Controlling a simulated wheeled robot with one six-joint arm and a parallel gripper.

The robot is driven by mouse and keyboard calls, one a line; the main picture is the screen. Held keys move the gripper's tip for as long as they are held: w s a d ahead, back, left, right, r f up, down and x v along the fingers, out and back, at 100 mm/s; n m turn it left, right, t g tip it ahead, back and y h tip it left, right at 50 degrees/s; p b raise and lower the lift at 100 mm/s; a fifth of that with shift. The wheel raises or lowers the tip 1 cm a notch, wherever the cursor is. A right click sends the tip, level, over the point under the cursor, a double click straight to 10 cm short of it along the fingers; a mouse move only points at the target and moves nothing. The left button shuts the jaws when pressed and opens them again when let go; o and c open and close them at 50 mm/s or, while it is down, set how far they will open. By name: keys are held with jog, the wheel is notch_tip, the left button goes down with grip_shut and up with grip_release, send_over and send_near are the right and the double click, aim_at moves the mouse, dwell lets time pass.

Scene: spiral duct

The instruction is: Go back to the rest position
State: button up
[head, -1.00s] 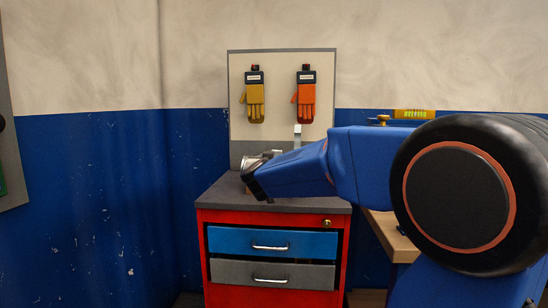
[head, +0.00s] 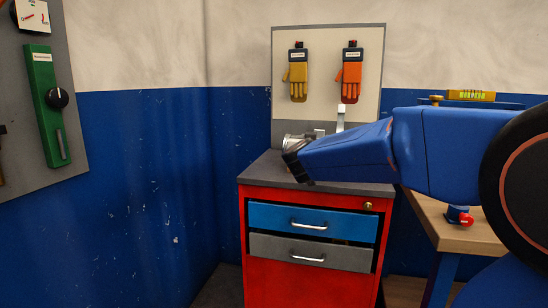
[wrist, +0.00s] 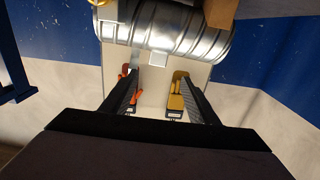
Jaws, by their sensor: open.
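My gripper (wrist: 158,82) is open in the wrist view, its two dark fingers spread apart with nothing between them. A shiny ribbed spiral duct (wrist: 165,30) lies across the top of that view, beyond the fingertips. In the head view, my blue arm reaches in from the right over the red cabinet's top. A silver end of the duct (head: 294,142) shows just behind the arm's dark end.
The red cabinet (head: 310,283) has a blue drawer (head: 340,219) and a grey drawer (head: 340,254). A glove board (head: 325,60) is behind it. A wooden bench (head: 440,222) with a red-button box (head: 460,216) stands right. A green switch panel (head: 42,110) hangs left.

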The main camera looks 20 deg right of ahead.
jog(key=s+a+f+n+g+y, duration=0.1)
jog(key=s+a+f+n+y, duration=0.3)
jog(key=s+a+f+y, duration=0.3)
jog(key=s+a+f+n+g+y, duration=0.1)
jog(key=s+a+f+n+y, duration=0.3)
jog(key=s+a, duration=0.55)
jog(key=s+d+f+g, duration=0.1)
jog(key=s+f+g, duration=0.3)
jog(key=s+f, duration=0.5)
jog(key=s+d+f+m+g+h, duration=0.1)
jog(key=s+f+g, duration=0.3)
jog(key=s+f, duration=0.5)
jog(key=s, duration=0.6)
jog(key=shift+s, duration=0.3)
